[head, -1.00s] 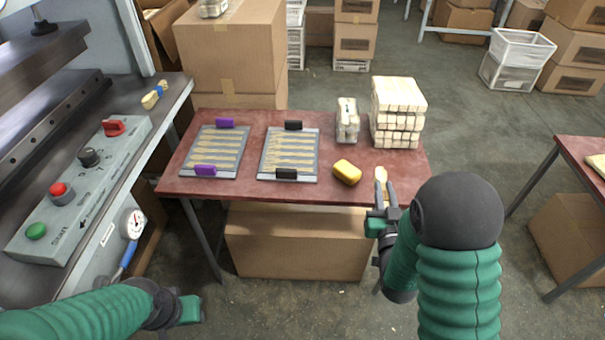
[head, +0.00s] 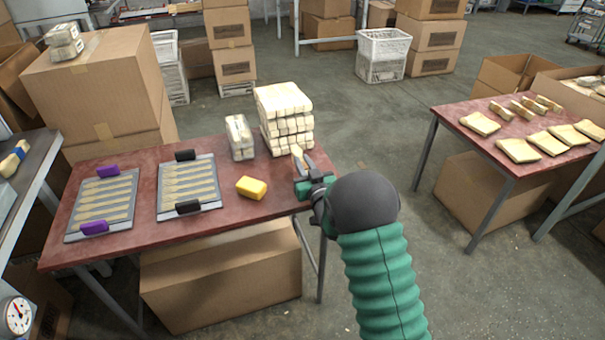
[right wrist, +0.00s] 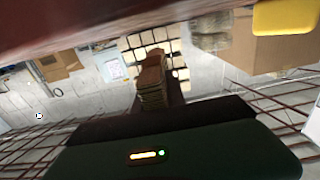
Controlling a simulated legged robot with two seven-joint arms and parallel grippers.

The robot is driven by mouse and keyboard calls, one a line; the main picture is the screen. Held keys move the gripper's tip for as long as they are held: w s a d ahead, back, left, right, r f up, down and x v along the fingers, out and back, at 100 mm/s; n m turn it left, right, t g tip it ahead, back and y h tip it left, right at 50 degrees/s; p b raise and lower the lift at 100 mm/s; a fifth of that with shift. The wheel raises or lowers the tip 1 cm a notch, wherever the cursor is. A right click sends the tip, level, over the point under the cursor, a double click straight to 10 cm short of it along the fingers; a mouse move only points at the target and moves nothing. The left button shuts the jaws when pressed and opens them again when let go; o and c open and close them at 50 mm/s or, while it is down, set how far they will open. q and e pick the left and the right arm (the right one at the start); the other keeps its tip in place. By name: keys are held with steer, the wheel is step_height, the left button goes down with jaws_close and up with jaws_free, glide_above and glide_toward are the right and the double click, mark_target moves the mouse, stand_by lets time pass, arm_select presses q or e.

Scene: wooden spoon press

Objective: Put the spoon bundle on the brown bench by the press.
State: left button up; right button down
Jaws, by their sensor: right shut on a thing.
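My right gripper (head: 303,163) is shut on a pale wooden piece (head: 297,153), which looks like the spoon bundle, over the right end of the reddish-brown bench (head: 132,222). In the right wrist view the held bundle (right wrist: 152,82) looks like a brown stack of thin wood. I cannot tell whether it touches the bench. A yellow block (head: 251,188) lies on the bench left of the gripper. My left gripper is out of view. Of the press, only a grey edge (head: 35,165) and a gauge (head: 17,315) show at far left.
Two trays of spoons (head: 130,205) (head: 215,168) lie on the bench's left and middle. A wrapped bundle (head: 240,138) and a stack of pale blocks (head: 285,115) stand at its back right. A second table (head: 470,125) with wooden pieces stands right, across open floor.

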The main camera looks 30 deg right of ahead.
steer(key=f, duration=0.2)
steer(key=f+b, duration=0.1)
steer(key=shift+w+d+f, duration=0.15)
steer(key=shift+w+f, duration=0.05)
steer(key=shift+f, duration=0.15)
steer(key=shift+r, duration=0.1)
steer(key=c, duration=1.4)
jaws_free()
steer(key=p+v, duration=0.1)
steer(key=v, duration=1.1)
